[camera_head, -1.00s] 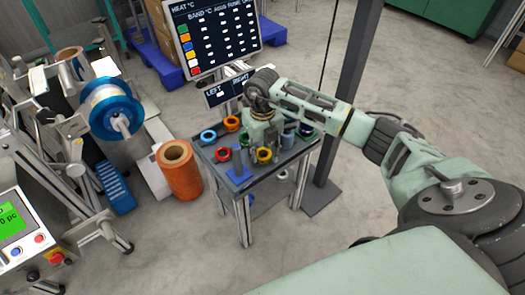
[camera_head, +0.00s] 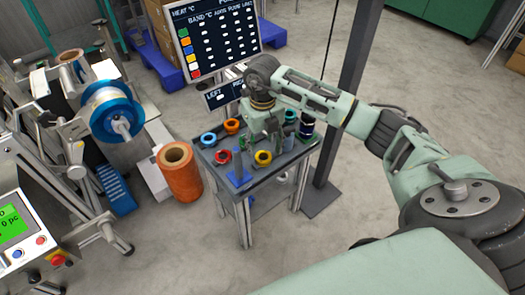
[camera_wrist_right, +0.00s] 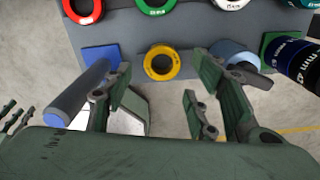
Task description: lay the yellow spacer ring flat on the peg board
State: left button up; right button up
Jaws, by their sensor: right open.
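The yellow spacer ring (camera_head: 263,158) lies flat near the front middle of the grey table top. In the right wrist view the yellow ring (camera_wrist_right: 161,76) shows just beyond my fingertips, apart from them. My right gripper (camera_wrist_right: 165,88) is open and empty, with its fingers spread wide. In the head view my right gripper (camera_head: 267,132) is above the table, its fingertips unclear. I cannot tell which surface is the peg board. My left gripper is out of view.
An orange roll (camera_head: 178,172) stands on the floor. A screen (camera_head: 214,38) rises behind the table.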

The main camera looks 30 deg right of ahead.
pick_arm(q)
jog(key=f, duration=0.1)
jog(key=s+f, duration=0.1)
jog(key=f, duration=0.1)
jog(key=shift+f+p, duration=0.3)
jog(key=shift+p, duration=0.1)
pick_arm(e)
notch_tip(320, 180, up, 8)
jog(key=shift+f, duration=0.15)
